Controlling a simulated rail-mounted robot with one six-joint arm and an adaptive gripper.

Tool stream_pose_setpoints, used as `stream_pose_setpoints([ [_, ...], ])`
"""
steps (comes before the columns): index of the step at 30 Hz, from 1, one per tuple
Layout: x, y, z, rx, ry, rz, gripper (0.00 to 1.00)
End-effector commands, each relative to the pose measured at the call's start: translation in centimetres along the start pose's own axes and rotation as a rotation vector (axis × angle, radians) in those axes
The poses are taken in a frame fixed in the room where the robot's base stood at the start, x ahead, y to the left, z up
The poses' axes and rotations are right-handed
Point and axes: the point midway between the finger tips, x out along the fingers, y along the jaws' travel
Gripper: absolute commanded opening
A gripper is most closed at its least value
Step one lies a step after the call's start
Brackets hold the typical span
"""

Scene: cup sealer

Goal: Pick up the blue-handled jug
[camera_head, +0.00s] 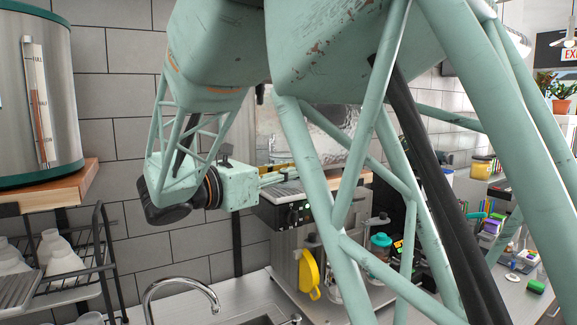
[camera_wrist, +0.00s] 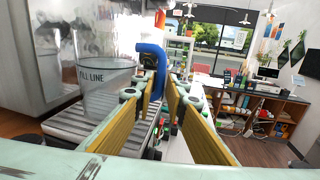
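The jug (camera_wrist: 104,80) is clear, with a dark fill-line marking. It stands upright on a ribbed grey tray (camera_wrist: 75,124) at the left of the wrist view. Its blue handle (camera_wrist: 154,62) curves down on the jug's right side, in the gap between the fingers. My gripper (camera_wrist: 162,92) is open, with yellow-padded fingers on either side of the handle. A clear gap shows on the right of the handle; contact on the left cannot be told. In the head view my gripper (camera_head: 276,177) reaches over the machine's tray, and I cannot make out the jug clearly.
A steel machine wall (camera_wrist: 60,50) stands close behind the jug. In the head view, a yellow-handled jug (camera_head: 309,274) hangs below at the machine's front. A tap (camera_head: 180,287) stands nearer, and a large steel dispenser (camera_head: 38,95) is at left.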

Motion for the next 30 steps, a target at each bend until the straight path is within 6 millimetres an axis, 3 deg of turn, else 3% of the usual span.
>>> stream_pose_setpoints([
  [9, 2.4, 0.0, 0.0, 0.0, 0.0, 0.0, 0.13],
  [27, 2.5, 0.1, 0.0, 0.0, 0.0, 0.001, 0.13],
  [30, 2.5, 0.1, 0.0, 0.0, 0.0, 0.001, 0.04],
])
